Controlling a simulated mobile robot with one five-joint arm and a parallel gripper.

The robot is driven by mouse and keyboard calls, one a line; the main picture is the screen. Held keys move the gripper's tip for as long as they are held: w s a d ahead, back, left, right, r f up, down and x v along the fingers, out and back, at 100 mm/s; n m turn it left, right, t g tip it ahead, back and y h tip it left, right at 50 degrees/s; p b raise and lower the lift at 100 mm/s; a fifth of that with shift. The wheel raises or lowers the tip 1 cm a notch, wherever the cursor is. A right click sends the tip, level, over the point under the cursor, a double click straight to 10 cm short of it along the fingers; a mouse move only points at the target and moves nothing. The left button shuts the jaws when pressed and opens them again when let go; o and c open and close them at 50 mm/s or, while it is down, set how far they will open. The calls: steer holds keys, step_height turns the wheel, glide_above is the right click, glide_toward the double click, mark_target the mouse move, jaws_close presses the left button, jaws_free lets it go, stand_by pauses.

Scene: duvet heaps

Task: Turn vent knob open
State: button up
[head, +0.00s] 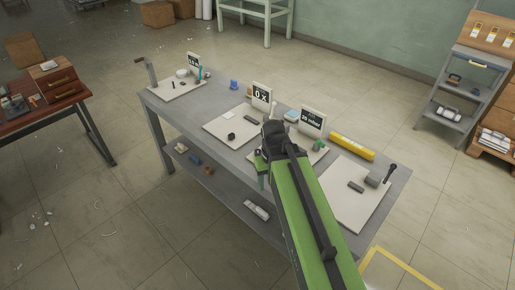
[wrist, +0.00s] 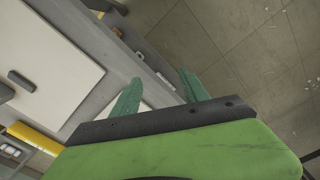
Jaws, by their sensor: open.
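A pale board (head: 248,157) with an upright display (head: 312,121), which seems to read in mbar, stands on the grey bench, partly hidden by my arm. A small green part (head: 318,146) stands before the display; I cannot tell whether it is the vent knob. My gripper (head: 261,183) hangs pointing down near the bench's front edge. In the wrist view, its two teal fingers (wrist: 158,88) are apart with nothing held between them. A pale board (wrist: 50,50) lies left of the fingers there, with a dark part (wrist: 18,78) near the picture's left edge.
On the grey bench (head: 215,177), a board with a "0 X" display (head: 262,97) and black knob (head: 231,136) stands to the left. A yellow cylinder (head: 352,146) lies behind; a board with a dark lever (head: 389,173) is right. The lower shelf holds small items.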

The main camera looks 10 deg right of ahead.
mark_target(258, 151)
steer(key=w+r+n+p, duration=0.4)
steer(key=w+r+n, duration=0.15)
steer(key=w, duration=0.75)
steer(key=w+r+n+p, duration=0.45)
steer(key=w+n, duration=0.25)
steer(key=w, duration=0.6)
steer(key=f+b, duration=1.1)
steer(key=f, duration=0.1)
steer(key=f+b, duration=0.6)
steer(key=shift+d+b, duration=0.3)
steer(key=shift+n, duration=0.25)
jaws_close()
steer(key=shift+a, duration=0.15)
steer(key=shift+s, duration=0.1)
